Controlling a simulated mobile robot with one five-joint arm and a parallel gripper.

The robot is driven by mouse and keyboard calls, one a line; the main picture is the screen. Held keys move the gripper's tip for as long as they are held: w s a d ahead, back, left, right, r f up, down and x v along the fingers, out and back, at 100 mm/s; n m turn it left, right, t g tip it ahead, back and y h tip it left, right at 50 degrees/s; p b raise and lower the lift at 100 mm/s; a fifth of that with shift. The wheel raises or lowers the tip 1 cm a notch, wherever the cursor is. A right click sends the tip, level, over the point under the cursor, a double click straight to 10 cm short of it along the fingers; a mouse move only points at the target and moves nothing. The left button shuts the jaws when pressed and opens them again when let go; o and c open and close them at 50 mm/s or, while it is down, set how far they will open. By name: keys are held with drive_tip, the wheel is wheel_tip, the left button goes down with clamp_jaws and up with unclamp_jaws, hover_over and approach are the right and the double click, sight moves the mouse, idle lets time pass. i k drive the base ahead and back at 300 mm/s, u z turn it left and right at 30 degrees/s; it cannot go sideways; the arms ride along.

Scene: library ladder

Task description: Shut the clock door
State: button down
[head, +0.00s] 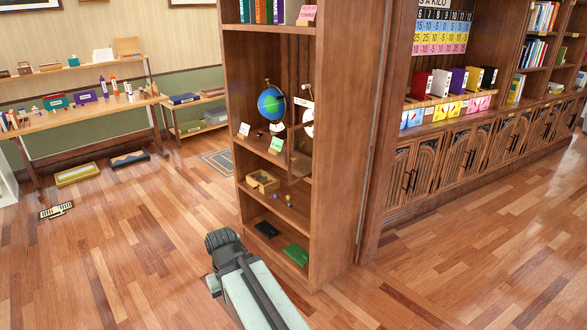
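A round white face (308,118), which looks like part of the clock, shows at the right of the middle shelf of a tall wooden bookcase (339,150). The bookcase's side panel hides part of it. A narrow brown upright panel (294,140) stands just left of and below the face; it may be the clock door, but I cannot tell how far it stands open. My gripper (222,240) is low in front of the bookcase, left of its bottom shelf and apart from the clock. Its fingers are not clear, and I see nothing held.
Lower shelves hold a wooden box (262,181) and a green object (296,253). Wood floor (130,240) is open to the left and right.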

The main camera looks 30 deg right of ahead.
sight(291, 182)
drive_tip(key=u, duration=0.15)
drive_tip(key=i, duration=1.45)
drive_tip(key=z, duration=0.2)
drive_tip(key=k, duration=0.8)
drive_tip(key=z, duration=0.2)
drive_tip(key=i, duration=0.85)
drive_tip(key=u, duration=0.15)
